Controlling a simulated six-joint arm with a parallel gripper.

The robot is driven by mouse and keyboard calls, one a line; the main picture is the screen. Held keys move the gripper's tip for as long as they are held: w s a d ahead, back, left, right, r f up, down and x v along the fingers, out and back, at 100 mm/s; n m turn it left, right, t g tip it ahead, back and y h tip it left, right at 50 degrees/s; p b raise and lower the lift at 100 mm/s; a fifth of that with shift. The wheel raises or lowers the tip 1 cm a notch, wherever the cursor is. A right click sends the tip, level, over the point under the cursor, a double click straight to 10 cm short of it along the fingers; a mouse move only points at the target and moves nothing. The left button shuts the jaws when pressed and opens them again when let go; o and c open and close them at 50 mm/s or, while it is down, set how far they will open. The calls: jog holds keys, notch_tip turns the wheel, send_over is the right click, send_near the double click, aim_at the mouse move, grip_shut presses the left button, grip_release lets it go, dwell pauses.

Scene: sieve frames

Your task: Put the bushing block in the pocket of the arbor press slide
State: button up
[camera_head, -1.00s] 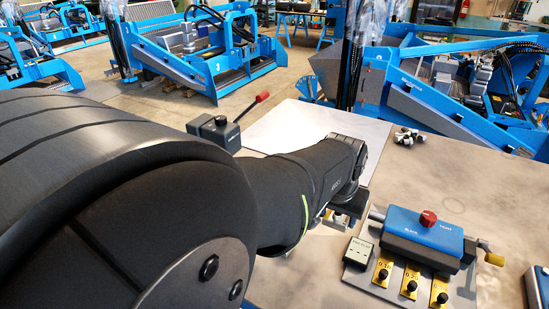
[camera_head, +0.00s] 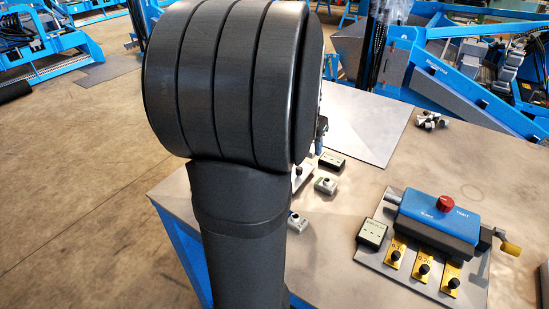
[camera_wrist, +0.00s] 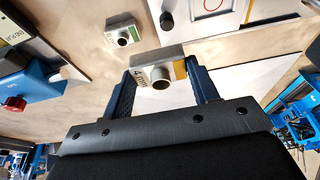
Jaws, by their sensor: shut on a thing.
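In the wrist view, my gripper (camera_wrist: 163,78) is shut on a small grey block (camera_wrist: 143,73) with a round bushing on its face, a printed label and a yellow stripe. The block sits between the two dark blue fingers, held off the table. In the head view my arm hides the gripper and the held block. I cannot make out the arbor press slide or its pocket; that area is behind my arm in the head view. A similar block with a green mark (camera_wrist: 122,33) lies on the table in the wrist view, and also in the head view (camera_head: 326,186).
Another small block (camera_head: 296,222) lies by my arm. A blue fixture with a red knob (camera_head: 437,216) stands at right, with knobbed yellow plates in front. A white panel with a black knob (camera_wrist: 188,18) shows at the wrist view's top. The table middle (camera_head: 375,170) is clear.

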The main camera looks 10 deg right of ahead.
jog(key=w+a+f, duration=0.6)
jog(key=w, duration=0.1)
jog(key=shift+a, duration=0.35)
jog(key=shift+f, duration=1.9)
jog(key=shift+f, duration=0.15)
jog(key=o, duration=1.2)
jog(key=shift+o, duration=0.2)
jog(key=v, duration=1.2)
